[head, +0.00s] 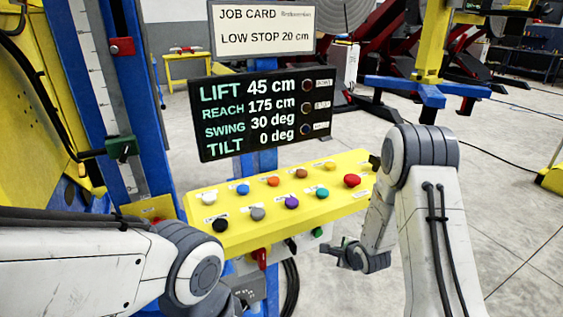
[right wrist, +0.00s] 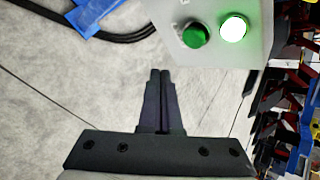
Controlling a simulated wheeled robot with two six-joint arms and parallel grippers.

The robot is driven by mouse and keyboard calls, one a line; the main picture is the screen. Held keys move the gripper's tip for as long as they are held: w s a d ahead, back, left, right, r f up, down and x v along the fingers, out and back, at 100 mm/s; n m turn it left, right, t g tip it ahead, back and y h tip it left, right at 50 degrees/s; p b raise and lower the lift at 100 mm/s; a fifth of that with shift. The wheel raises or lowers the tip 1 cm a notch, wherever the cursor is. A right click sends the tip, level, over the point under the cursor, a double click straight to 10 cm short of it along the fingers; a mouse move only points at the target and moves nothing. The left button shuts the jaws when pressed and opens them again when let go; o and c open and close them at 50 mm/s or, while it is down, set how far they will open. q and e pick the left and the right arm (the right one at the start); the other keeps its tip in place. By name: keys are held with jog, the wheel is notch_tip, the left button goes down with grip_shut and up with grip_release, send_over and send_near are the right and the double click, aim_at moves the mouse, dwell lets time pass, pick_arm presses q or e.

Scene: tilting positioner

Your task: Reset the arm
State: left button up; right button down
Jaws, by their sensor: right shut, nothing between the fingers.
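A yellow button panel (head: 240,237) carries two rows of coloured buttons, including a large red button (head: 352,181) at its right end. The black display (head: 213,148) above reads LIFT 45 cm, REACH 175 cm, SWING 30 deg, TILT 0 deg. A job card (head: 262,48) reads LOW STOP 20 cm. My right gripper (head: 340,257) is shut and empty, below the panel's right side. In the right wrist view its fingers (right wrist: 160,75) are together, apart from a green button (right wrist: 196,36) and a brightly lit button (right wrist: 234,28).
A blue column with a ruled scale (head: 105,100) stands at left, bearing a red block (head: 121,46) and a green block (head: 120,148). A red part (head: 262,257) and black cables (head: 290,285) hang below the panel. Open grey floor lies at right.

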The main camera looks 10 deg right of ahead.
jog(key=s+a+r+n+g+h, duration=0.1)
jog(key=s+a+r+n+g, duration=0.15)
jog(key=s+r+n, duration=0.65)
jog(key=s+a+r+n+g, duration=0.2)
jog(key=s+r+n+g, duration=0.25)
jog(key=s+n, duration=0.7)
jog(key=s+a+r+n+g+p, duration=0.1)
jog(key=s+a+r+n+p, duration=0.1)
jog(key=s+a+r+n, duration=0.2)
jog(key=s+a+r+n+g+p, duration=0.1)
jog(key=s+a+r+n, duration=0.3)
jog(key=s+a, duration=0.5)
jog(key=shift+s+a+r+n+y+p, duration=0.3)
jog(key=shift+s+r+n+y+p, duration=0.15)
jog(key=shift+r, duration=0.35)
